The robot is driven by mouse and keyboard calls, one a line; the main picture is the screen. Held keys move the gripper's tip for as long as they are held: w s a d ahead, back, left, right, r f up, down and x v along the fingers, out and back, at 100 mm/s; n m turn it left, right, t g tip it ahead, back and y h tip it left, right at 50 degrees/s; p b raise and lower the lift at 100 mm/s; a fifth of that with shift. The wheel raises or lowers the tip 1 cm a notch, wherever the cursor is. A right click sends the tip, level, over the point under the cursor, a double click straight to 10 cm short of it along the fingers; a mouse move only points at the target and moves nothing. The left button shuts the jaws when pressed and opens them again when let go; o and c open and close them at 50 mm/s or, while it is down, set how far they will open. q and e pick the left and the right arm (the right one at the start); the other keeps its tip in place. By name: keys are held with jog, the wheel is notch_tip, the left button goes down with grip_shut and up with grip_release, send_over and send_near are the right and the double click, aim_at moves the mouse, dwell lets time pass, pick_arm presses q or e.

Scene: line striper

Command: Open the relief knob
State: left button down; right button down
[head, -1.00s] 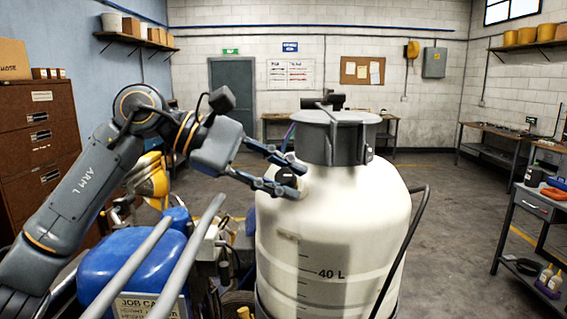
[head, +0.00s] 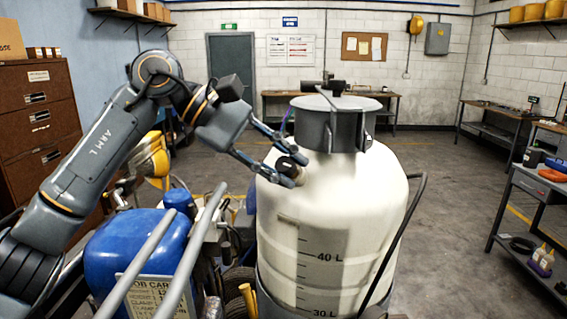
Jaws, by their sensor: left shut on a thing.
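The relief knob (head: 287,167) is a small dark round knob on the upper left shoulder of the large cream tank (head: 335,215). My left gripper (head: 297,170) reaches in from the left and is shut on the knob, one finger above it and one below. The fingers partly cover the knob, so its turn position cannot be told. The tank has a grey collar and lid (head: 335,103) on top, and litre marks on its front. My right gripper is not in view.
A blue container (head: 135,260) and grey handle bars (head: 160,265) stand left of the tank, below my left arm. A black hose (head: 408,235) runs down the tank's right side. A workbench (head: 535,205) stands at the right, with open floor between.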

pick_arm(q)
jog(key=c, duration=1)
grip_release()
jog(key=shift+c, duration=0.2)
jog(key=v, duration=1.2)
jog(key=shift+w, duration=0.1)
